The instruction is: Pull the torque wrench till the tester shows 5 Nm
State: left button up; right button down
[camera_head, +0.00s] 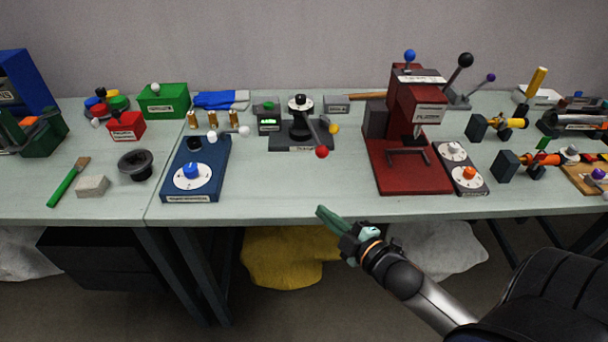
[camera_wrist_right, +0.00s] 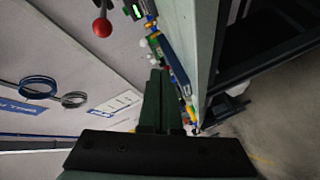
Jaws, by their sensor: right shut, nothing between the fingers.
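The torque tester (camera_head: 301,132) stands on the bench in the middle of the head view. It has a dark base, a small box with a lit green display (camera_head: 268,122) whose digits I cannot read, and a round black-and-white head. The wrench lever runs from the head toward the front right and ends in a red ball (camera_head: 321,151). In the right wrist view the red ball (camera_wrist_right: 102,27) is at the upper left. My right gripper (camera_head: 322,212) is shut and empty at the bench's front edge, in front of the ball and apart from it. My left gripper is not in view.
A blue box with a dial (camera_head: 197,168) is left of the tester. A red press (camera_head: 408,140) stands to the right. The bench strip (camera_head: 275,185) between them, in front of the tester, is clear. A yellow cloth (camera_head: 285,258) lies below the bench.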

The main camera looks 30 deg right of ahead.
notch_tip(320, 180, up, 6)
jog(key=w+d+n+t, duration=0.2)
jog(key=n, duration=0.3)
pick_arm(q)
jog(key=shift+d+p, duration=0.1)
jog(key=shift+p, duration=0.35)
pick_arm(e)
jog(key=w+d, duration=0.3)
jog(key=w, duration=0.6)
jog(key=shift+y, duration=0.4)
jog(key=shift+f, duration=0.1)
jog(key=s+d+y, duration=0.1)
jog(key=d+y, duration=0.1)
jog(key=d, duration=0.4)
jog(key=shift+s+d+n, duration=0.3)
jog(key=shift+s+d, duration=0.05)
jog(key=shift+d, duration=0.05)
